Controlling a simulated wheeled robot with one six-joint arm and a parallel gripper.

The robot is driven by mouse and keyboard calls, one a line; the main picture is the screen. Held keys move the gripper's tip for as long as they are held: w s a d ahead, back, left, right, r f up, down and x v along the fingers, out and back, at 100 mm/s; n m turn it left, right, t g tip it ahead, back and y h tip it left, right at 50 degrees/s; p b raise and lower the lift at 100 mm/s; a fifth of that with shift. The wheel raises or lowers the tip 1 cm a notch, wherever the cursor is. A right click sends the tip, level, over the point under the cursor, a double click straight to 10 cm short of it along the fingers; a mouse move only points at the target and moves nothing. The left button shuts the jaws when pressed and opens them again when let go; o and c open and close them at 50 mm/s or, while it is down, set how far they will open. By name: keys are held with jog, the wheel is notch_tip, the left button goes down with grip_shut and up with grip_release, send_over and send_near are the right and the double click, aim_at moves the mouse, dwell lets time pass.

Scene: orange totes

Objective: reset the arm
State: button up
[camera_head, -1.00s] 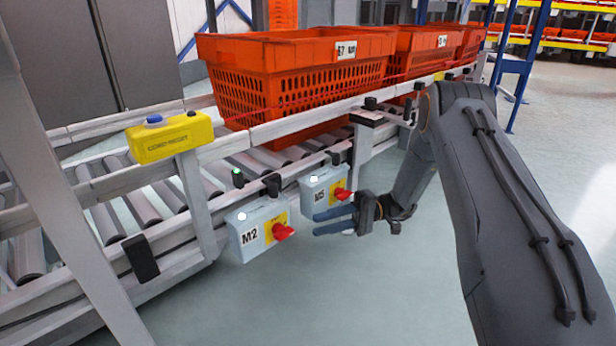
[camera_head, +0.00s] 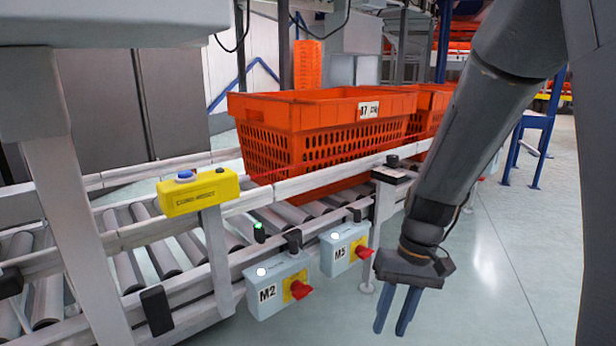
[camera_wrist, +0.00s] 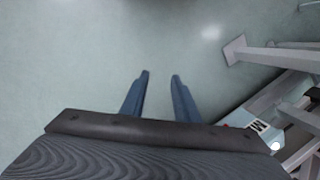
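My gripper (camera_head: 396,312) hangs from my dark arm at the right of the head view, its two blue fingers pointing down over bare floor. It is right of the M3 switch box and apart from it. In the wrist view the gripper (camera_wrist: 158,76) shows two blue fingers with a clear gap between them. Nothing is between the fingers, only pale floor behind them.
A roller conveyor (camera_head: 120,240) carries orange totes (camera_head: 325,140). Switch boxes M2 (camera_head: 268,286) and M3 (camera_head: 340,250), with red knobs, hang on its near side. A yellow button box (camera_head: 198,194) sits on the rail. The floor (camera_head: 500,280) at the right is open.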

notch_tip(320, 180, up, 4)
jog(key=s+d+t+h, duration=0.2)
jog(key=s+d+t, duration=0.1)
jog(key=t, duration=0.1)
jog(key=s+a+r+n+g+y+p, duration=0.1)
jog(key=s+a+r+n+p, duration=0.25)
jog(key=s+a+r, duration=0.65)
jog(key=s+a+r+n+g+p, duration=0.1)
jog(key=s+a+r+n+p, duration=0.3)
jog(key=s+a+r, duration=0.55)
jog(key=d+r+m+p, duration=0.2)
jog(key=d+r+p, duration=0.4)
jog(key=p, duration=0.6)
jog(key=d+r+m+h+p, duration=0.1)
jog(key=d+r+m+p, duration=0.2)
jog(key=d+r+p, duration=0.3)
jog(key=w+d+r+m+p, duration=0.1)
jog(key=d+r+m+p, duration=0.1)
jog(key=d+r+p, duration=0.5)
notch_tip(320, 180, up, 6)
jog(key=p, duration=1.3)
jog(key=shift+r, duration=0.15)
jog(key=shift+w+a+m, duration=0.1)
jog(key=shift+m, duration=0.15)
